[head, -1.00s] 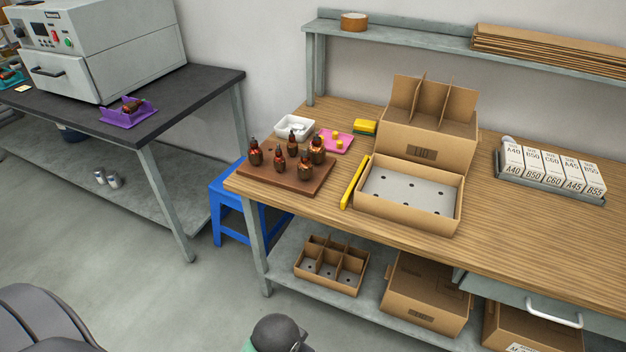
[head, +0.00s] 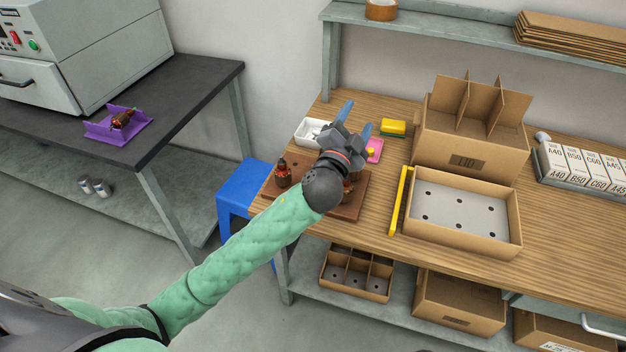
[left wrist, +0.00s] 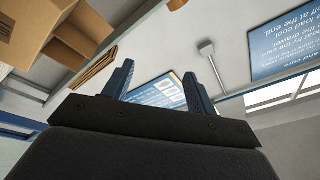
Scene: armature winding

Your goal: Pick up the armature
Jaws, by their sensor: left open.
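In the head view, a dark copper-coloured armature (head: 283,173) stands upright at the left end of a brown board (head: 349,208) on the wooden bench. Other armatures on this board are mostly hidden behind my left arm and hand. One more armature (head: 123,119) lies in a purple holder (head: 134,131) on the dark table at left. My left gripper (head: 356,118) is over the board, pointing away towards the wall, with its blue fingers spread and empty. In the left wrist view its open fingers (left wrist: 158,84) point at the wall and ceiling, with nothing between them. My right gripper is not seen.
An open carton tray (head: 462,215) and a divided carton (head: 470,138) stand right of the board. A yellow bar (head: 402,200) lies between board and tray. A white dish (head: 311,131) and yellow sponge (head: 393,127) are behind the board. A shelf (head: 440,35) runs above.

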